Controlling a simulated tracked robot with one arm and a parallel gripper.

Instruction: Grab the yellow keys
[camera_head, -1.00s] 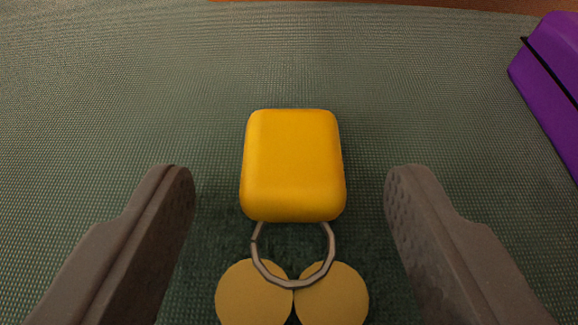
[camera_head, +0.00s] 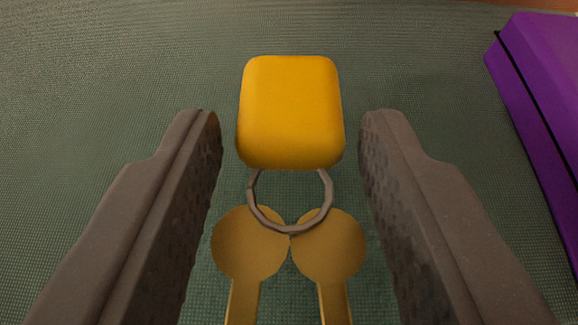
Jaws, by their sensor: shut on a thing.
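The yellow keys (camera_head: 250,245) are two flat, round-headed keys on a grey metal ring (camera_head: 328,190). A rounded yellow fob (camera_head: 290,110) is at the ring's far end. My gripper (camera_head: 291,130) has one finger on each side of the fob, ring and key heads. The lower ends of the key shafts run out of the bottom of the view.
A purple box-like object (camera_head: 535,110) with a dark seam stands at the right edge, outside my right finger. The green woven surface (camera_head: 110,110) is clear to the left and beyond the fob. A brown edge shows at the top.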

